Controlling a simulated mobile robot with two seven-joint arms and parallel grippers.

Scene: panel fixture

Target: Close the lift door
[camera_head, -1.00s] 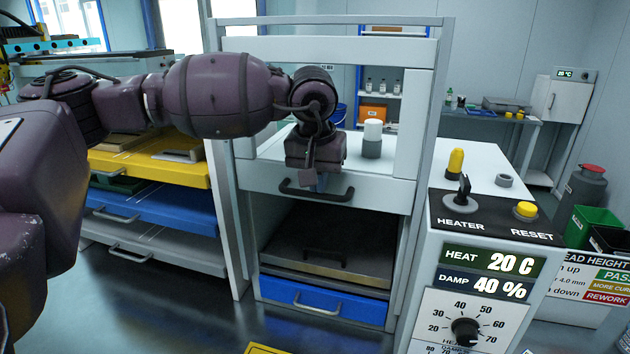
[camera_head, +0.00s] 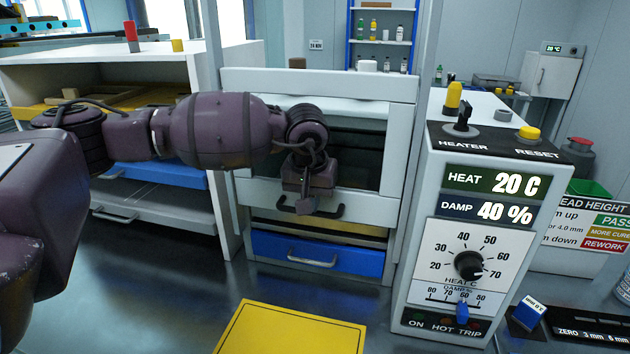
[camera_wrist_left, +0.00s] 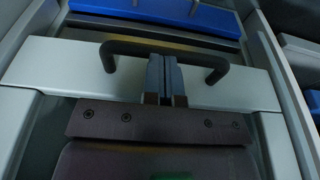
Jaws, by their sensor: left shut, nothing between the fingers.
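The lift door (camera_head: 255,190) is a white framed sash with a see-through pane, standing in upright side rails. Its dark bar handle (camera_head: 330,212) is on the lower rail and also shows in the left wrist view (camera_wrist_left: 135,47). The door is low, with a narrow gap between its lower rail and the blue drawer (camera_head: 345,260). My left gripper (camera_head: 305,207) is shut and empty at the handle. In the left wrist view its fingers (camera_wrist_left: 165,65) overlap the middle of the handle bar; I cannot tell whether they touch it. My right gripper is out of view.
The control box (camera_head: 470,210) with dials stands close on the right. A shelf unit (camera_head: 220,130) with pull-out trays stands on the left. A yellow plate (camera_head: 290,330) lies in front. The dark surface between is otherwise clear.

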